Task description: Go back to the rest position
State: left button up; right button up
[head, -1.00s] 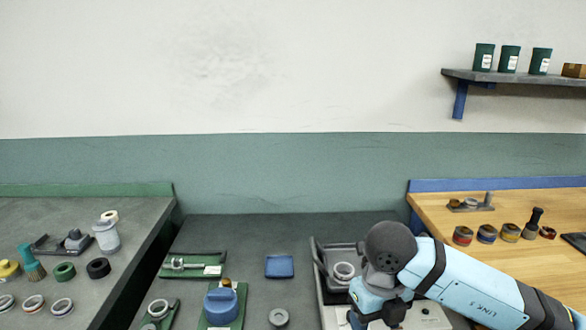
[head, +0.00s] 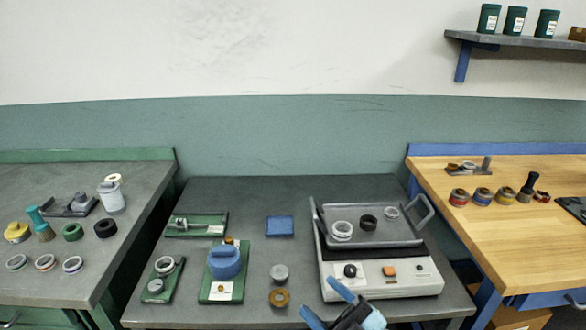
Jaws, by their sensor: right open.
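My right gripper (head: 322,299) shows at the bottom edge of the head view, just in front of the middle table (head: 225,314). Its two light-blue fingers are spread apart with nothing between them, and its dark body is partly cut off by the frame. It is clear of the machine. The white and grey ring grinder (head: 410,287) stands on the right of that table. A grey tray (head: 385,237) on its top holds a white ring (head: 342,231), a black ring (head: 368,221) and a small grey ring (head: 391,213). My left gripper is not in view.
A blue-topped fixture (head: 224,262), green plates (head: 196,225), a blue pad (head: 280,226), a grey disc (head: 279,273) and a brass ring (head: 279,297) lie left of the grinder. A grey bench (head: 130,235) stands left, a wooden bench (head: 510,230) right.

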jog(key=d+f+m+t+h, duration=0.4)
jog(key=d+f+m+h, duration=0.3)
jog(key=f+m+h, duration=0.4)
jog(key=s+d+f+m+g+h, duration=0.35)
jog(key=s+f, duration=0.25)
jog(key=f, duration=0.3)
jog(key=s+d+f+m+g+h, duration=0.2)
jog(key=s+d+f+m+g, duration=0.15)
jog(key=s+f, duration=0.45)
pick_arm(q)
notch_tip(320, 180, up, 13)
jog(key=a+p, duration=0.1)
jog(key=p, duration=1.4)
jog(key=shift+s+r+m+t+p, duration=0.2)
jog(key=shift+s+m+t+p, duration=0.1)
pick_arm(e)
notch_tip(320, 180, up, 14)
jog(key=w+n, duration=0.1)
jog(key=shift+w+d+f+t, duration=0.2)
jog(key=shift+d+f+t, duration=0.05)
jog(key=shift+t, duration=0.15)
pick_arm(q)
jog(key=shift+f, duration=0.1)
pick_arm(e)
jog(key=shift+f, duration=0.1)
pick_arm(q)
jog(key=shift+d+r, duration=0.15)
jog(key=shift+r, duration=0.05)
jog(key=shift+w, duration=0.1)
